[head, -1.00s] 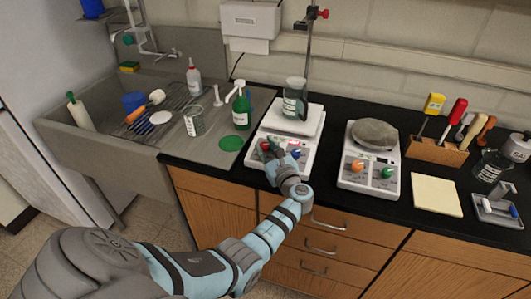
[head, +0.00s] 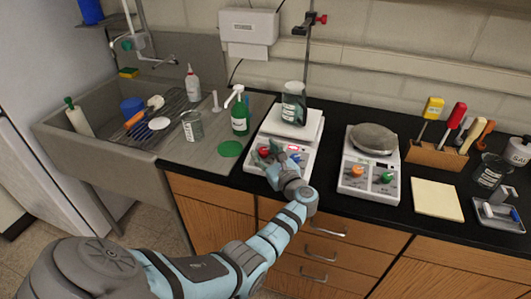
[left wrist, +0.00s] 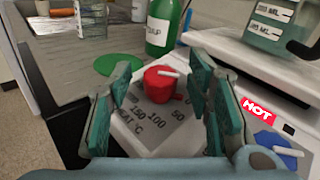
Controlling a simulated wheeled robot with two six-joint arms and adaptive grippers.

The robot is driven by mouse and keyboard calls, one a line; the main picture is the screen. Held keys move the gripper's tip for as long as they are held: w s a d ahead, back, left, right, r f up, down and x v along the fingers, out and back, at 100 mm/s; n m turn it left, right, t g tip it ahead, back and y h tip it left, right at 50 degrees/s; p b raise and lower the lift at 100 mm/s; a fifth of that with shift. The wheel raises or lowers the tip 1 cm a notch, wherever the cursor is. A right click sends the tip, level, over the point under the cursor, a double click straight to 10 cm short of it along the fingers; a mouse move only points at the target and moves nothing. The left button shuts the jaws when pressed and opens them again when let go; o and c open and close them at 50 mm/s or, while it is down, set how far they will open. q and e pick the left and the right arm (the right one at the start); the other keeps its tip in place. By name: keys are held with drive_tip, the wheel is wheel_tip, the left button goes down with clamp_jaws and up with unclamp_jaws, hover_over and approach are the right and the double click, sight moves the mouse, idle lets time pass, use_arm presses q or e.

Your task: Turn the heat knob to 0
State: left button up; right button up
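The red heat knob (left wrist: 160,88) is on the front panel of the white hot plate (head: 310,121), beside printed marks 50, 100 and 150. My left gripper (left wrist: 163,72) is open, with one green-padded finger on each side of the knob and visible gaps between. In the head view the left gripper (head: 272,158) covers part of the panel and mostly hides the knob. A red HOT sign (left wrist: 258,109) is lit on the panel. My right gripper is in neither view.
A blue knob (left wrist: 278,147) is on the same panel, right of the left gripper. A beaker (head: 293,103) stands on the plate. A green soap bottle (head: 240,116) and green disc (head: 230,149) are to the left; a scale-like device (head: 369,180) with a stone stands right.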

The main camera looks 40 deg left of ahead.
use_arm(q)
drive_tip(key=v, duration=0.7)
drive_tip(key=shift+s+d+r, duration=0.1)
drive_tip(key=shift+s+d, duration=0.05)
drive_tip(key=shift+d, duration=0.15)
drive_tip(key=shift+a, duration=0.15)
